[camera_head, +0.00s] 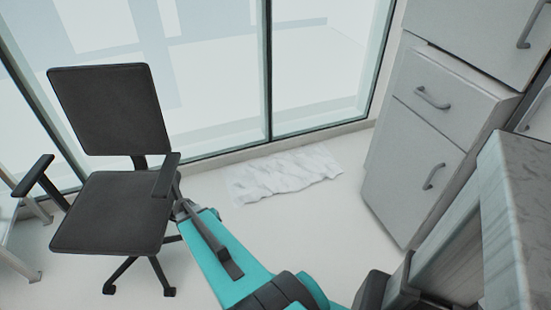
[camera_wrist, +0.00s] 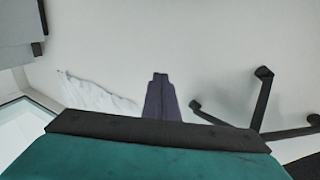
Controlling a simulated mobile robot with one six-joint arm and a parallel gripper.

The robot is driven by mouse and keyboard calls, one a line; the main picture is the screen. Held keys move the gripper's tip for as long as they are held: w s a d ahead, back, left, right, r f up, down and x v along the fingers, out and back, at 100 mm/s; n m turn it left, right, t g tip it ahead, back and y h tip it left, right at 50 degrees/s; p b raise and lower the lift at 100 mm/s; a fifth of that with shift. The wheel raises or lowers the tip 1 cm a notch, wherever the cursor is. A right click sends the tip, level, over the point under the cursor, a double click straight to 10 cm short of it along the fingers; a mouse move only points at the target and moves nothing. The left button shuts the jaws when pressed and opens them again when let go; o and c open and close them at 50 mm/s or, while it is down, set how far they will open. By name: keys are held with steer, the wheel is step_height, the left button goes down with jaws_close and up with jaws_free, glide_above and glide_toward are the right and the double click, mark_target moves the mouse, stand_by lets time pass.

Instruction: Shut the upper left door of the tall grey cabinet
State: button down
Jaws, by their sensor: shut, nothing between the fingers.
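The tall grey cabinet (camera_head: 385,187) stands at the right in the head view. Its top panel (camera_head: 475,32), with a bar handle at the right, is cut off by the picture's upper edge. I cannot tell from this part whether it is the upper left door or how far it is open. Below it are a drawer front and a lower door (camera_head: 410,170), each with a handle. My gripper (camera_wrist: 160,77) shows in the wrist view as dark fingers, shut and empty, over the pale floor. My teal arm reaches toward the chair in the head view, apart from the cabinet.
A black office chair (camera_head: 108,112) stands at the left; its legs (camera_wrist: 262,100) show in the wrist view. A crumpled white cloth (camera_head: 283,174) lies by the window. A grey marble-topped counter (camera_head: 525,190) fills the lower right.

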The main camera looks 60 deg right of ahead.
steer(key=s+a+f+n+g+y, duration=0.1)
steer(key=s+a, duration=0.4)
steer(key=a, duration=0.5)
steer(key=s+a+f+n+g+y, duration=0.1)
steer(key=s+a+f+n, duration=0.3)
steer(key=a, duration=0.6)
steer(key=s+a+f+n+g+y, duration=0.1)
steer(key=s+a+f, duration=0.3)
steer(key=a, duration=0.6)
steer(key=shift+s+a+f+n, duration=0.25)
steer(key=shift+s+a+n, duration=0.05)
steer(key=shift+s+n, duration=0.55)
steer(key=shift+s, duration=0.15)
